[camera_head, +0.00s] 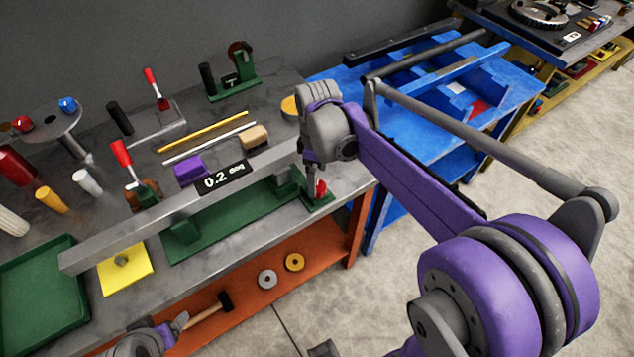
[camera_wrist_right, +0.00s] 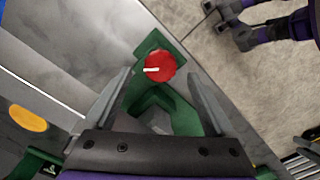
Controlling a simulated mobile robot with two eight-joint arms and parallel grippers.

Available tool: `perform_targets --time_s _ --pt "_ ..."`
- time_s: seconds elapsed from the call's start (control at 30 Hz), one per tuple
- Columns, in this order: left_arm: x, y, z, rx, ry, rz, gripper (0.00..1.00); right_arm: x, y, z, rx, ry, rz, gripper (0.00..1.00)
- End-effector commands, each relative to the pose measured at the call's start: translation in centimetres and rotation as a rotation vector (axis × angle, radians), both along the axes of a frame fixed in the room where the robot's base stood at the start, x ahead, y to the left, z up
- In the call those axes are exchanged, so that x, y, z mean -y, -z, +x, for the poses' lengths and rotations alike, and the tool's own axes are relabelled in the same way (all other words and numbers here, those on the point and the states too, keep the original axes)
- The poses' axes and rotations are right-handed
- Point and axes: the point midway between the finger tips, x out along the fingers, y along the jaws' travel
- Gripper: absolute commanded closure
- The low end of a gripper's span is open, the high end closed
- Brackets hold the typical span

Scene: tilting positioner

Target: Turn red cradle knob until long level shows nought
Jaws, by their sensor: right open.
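The red cradle knob (camera_wrist_right: 160,66) with a white mark sits on a green bracket end (camera_wrist_right: 148,45) in the right wrist view. In the head view the knob (camera_head: 321,187) shows partly beside my right gripper (camera_head: 313,185), at the right end of the green cradle (camera_head: 225,222). My right gripper (camera_wrist_right: 160,90) is open, its fingers on either side of the knob's line and apart from it. The long level (camera_head: 170,215) lies along the cradle, and its display (camera_head: 223,177) reads 0.2 deg. My left gripper (camera_head: 165,335) is partly in view at the bottom edge; its jaws are unclear.
A yellow plate (camera_head: 125,268) lies under the level's left end. A purple block (camera_head: 190,170), a tan block (camera_head: 254,137) and red-handled clamps stand behind the level. A green tray (camera_head: 42,300) is at left. A blue bench (camera_head: 440,85) adjoins at right.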

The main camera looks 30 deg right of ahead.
Motion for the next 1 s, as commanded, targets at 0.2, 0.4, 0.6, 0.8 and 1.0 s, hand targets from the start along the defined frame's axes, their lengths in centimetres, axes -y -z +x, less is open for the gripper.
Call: perform_targets --time_s 0.2,0.4,0.6,0.8,1.0 --pt "0.0 0.3 -0.1 -0.002 0.0 0.0 0.2 0.0 2.8 0.0 0.0 0.0 0.0 0.11" --pt "0.0 0.3 -0.1 -0.002 0.0 0.0 0.2 0.0 3.3 0.0 0.001 0.001 0.0 0.11" --pt "0.0 0.3 -0.1 -0.002 0.0 0.0 0.2 0.0 3.3 0.0 0.001 0.001 0.0 0.14" --pt "0.0 0.3 -0.1 -0.002 0.0 0.0 0.2 0.0 3.3 0.0 0.001 0.001 0.0 0.5" --pt "0.0 0.3 -0.1 -0.002 0.0 0.0 0.2 0.0 3.3 0.0 0.001 0.001 -0.001 0.86"
